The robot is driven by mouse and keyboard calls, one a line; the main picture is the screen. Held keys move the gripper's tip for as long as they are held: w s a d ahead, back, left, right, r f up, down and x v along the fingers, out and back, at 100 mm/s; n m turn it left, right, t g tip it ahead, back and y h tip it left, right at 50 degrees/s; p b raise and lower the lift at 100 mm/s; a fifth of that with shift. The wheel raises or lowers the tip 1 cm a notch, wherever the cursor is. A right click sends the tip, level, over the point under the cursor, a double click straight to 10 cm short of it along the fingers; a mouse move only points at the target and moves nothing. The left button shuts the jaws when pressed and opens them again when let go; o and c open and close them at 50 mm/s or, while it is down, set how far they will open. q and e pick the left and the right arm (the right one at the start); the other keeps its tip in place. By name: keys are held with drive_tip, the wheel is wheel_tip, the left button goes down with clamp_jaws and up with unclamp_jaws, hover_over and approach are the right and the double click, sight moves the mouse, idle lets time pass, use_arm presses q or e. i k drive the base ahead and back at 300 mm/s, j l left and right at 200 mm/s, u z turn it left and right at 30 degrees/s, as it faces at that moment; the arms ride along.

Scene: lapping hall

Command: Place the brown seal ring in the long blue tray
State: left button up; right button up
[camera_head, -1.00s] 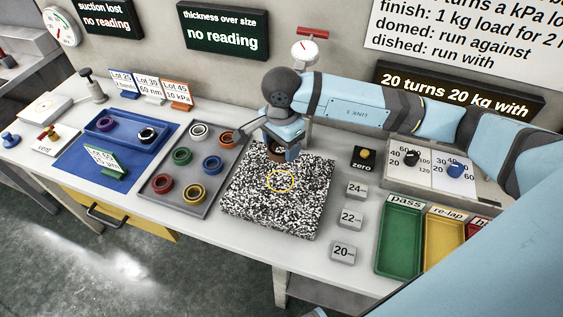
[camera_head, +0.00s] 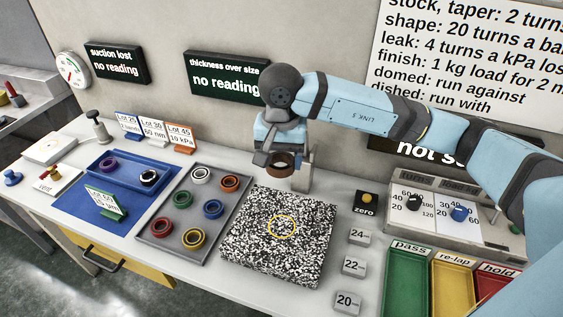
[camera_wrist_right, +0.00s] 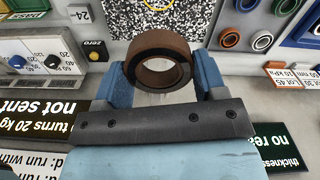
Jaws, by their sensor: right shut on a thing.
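The brown seal ring (camera_head: 279,167) is held between the fingers of my right gripper (camera_head: 283,160), in the air behind the speckled plate. In the right wrist view the ring (camera_wrist_right: 158,42) sits between the two blue fingers, its round opening visible. The long blue tray (camera_head: 128,170) lies at the left on a blue mat, well to the left of my right gripper. It holds a purple ring (camera_head: 108,163) at its left end and a black ring (camera_head: 149,178) at its right end, with bare floor between them. My left gripper is out of view.
A grey tray (camera_head: 190,210) with several coloured rings lies between the blue tray and the speckled plate (camera_head: 275,240). Lot cards (camera_head: 180,138) stand behind the blue tray, and a green card (camera_head: 104,203) in front of it. Weights and coloured bins are at the right.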

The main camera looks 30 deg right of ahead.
sight(129, 174)
drive_tip(key=i+j+u, duration=0.1)
drive_tip(key=j, duration=0.3)
drive_tip(key=i+j+u, duration=0.15)
drive_tip(key=j, duration=0.2)
drive_tip(key=i+j+u, duration=0.1)
drive_tip(key=j, duration=0.3)
drive_tip(key=i+l+u, duration=0.15)
drive_tip(key=i, duration=0.2)
drive_tip(key=i+l+u, duration=0.15)
drive_tip(key=i, duration=0.25)
